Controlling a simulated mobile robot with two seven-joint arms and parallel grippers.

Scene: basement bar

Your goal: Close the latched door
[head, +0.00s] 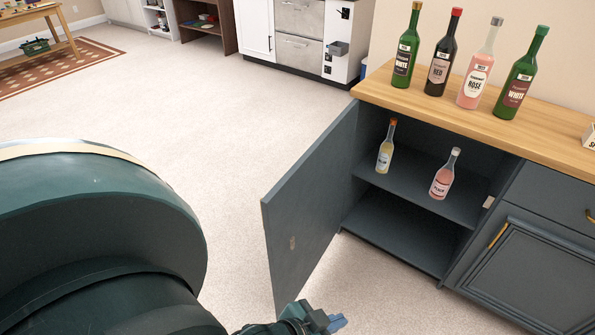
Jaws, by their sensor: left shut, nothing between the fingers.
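The blue-grey cabinet door (310,195) stands wide open, swung out to the left of the cabinet opening. Its inner face shows, with a small pale plate (291,243) near the free edge. A small pale catch (488,202) sits on the right side of the opening. My left gripper (332,323) is at the bottom edge of the picture, by the door's lower corner. Its blue fingers are shut and hold nothing. Whether it touches the door I cannot tell. My right gripper is not in view.
Two bottles (386,150) (442,178) stand on the cabinet's upper shelf; the lower space looks empty. Several bottles (444,58) stand on the wooden counter (440,105). A closed panelled door (525,268) is to the right. The carpet (200,100) left of the door is clear.

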